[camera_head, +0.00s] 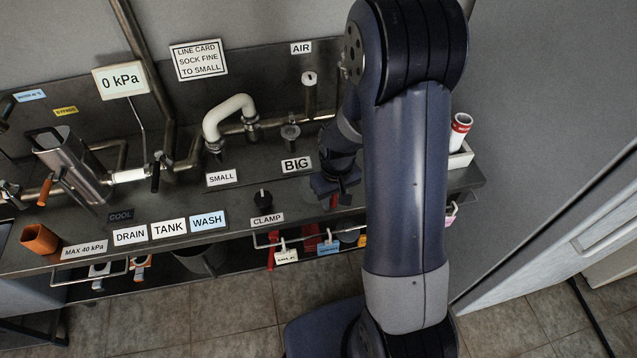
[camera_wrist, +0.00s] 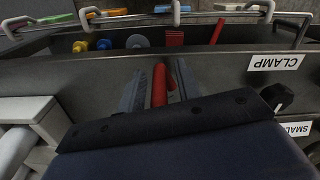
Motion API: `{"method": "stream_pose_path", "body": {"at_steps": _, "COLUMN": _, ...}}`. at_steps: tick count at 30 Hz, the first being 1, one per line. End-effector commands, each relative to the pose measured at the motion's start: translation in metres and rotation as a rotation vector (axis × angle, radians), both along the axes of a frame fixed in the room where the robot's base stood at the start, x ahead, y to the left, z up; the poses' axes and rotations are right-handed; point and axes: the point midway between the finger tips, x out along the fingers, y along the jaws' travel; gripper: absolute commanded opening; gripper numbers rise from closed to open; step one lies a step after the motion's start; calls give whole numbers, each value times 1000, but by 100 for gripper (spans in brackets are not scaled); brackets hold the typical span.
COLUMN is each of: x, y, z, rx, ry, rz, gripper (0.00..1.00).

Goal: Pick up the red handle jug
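A red upright handle (camera_wrist: 159,86) shows between the fingers of my gripper (camera_wrist: 160,88) in the wrist view. The fingers stand apart on either side of it, with a gap to the handle visible. In the head view a small bit of red (camera_head: 334,200) shows just below my gripper (camera_head: 335,183), at the counter's front right. The jug body belonging to this handle is hidden behind my gripper and arm, so I cannot confirm the jug's shape.
The steel counter (camera_head: 372,208) carries a black clamp knob (camera_head: 263,200), a BIG label (camera_head: 296,164) and white pipework (camera_head: 228,115). Coloured tags hang from a front rail (camera_head: 290,238). A white container with a red-topped roll (camera_head: 460,135) stands right of my arm.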

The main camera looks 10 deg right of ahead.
Motion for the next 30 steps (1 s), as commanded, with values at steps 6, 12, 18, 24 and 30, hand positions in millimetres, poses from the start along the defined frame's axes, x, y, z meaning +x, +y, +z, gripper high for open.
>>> {"method": "stream_pose_path", "body": {"at_steps": 6, "x": 0, "y": 0, "z": 0, "rx": 0, "ry": 0, "rz": 0, "gripper": 15}}
{"method": "stream_pose_path", "body": {"at_steps": 12, "x": 0, "y": 0, "z": 0, "rx": 0, "ry": 0, "rz": 0, "gripper": 0}}
{"method": "stream_pose_path", "body": {"at_steps": 18, "x": 0, "y": 0, "z": 0, "rx": 0, "ry": 0, "rz": 0, "gripper": 0}}
{"method": "stream_pose_path", "body": {"at_steps": 24, "x": 0, "y": 0, "z": 1, "rx": 0, "ry": -1, "rz": 0, "gripper": 0}}
{"method": "stream_pose_path", "body": {"at_steps": 30, "x": 1, "y": 0, "z": 16, "rx": 0, "ry": -5, "rz": 0, "gripper": 0}}
